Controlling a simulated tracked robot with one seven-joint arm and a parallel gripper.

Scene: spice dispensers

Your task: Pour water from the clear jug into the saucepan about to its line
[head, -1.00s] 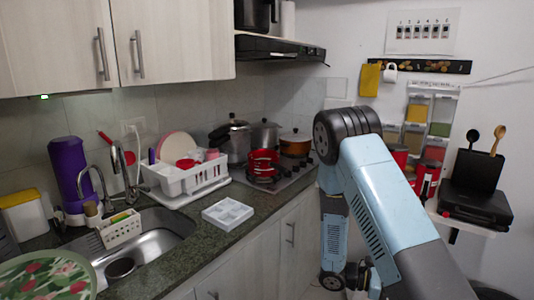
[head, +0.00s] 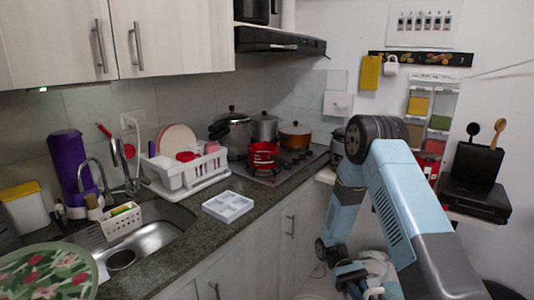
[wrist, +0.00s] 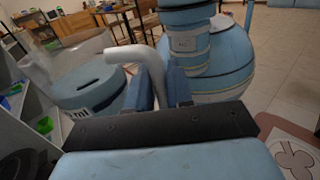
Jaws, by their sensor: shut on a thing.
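In the wrist view, my gripper (wrist: 162,82) is shut on the pale handle of the clear jug (wrist: 75,56). The jug is see-through, hangs to the left of the fingers and shows part of an "ml" marking. I cannot tell how much water is in it. In the head view, a red pan (head: 263,157), which looks like the saucepan, sits on the stove; its inside and any line cannot be made out. My arm hangs low in front of the cabinets at right, well away from the pan. The jug is not clear in the head view.
The stove (head: 290,170) also bears several other pots. A white dish rack (head: 190,172) and a white divided tray (head: 228,206) stand on the counter left of it. A sink (head: 150,240) is further left. A black appliance (head: 476,200) stands at right.

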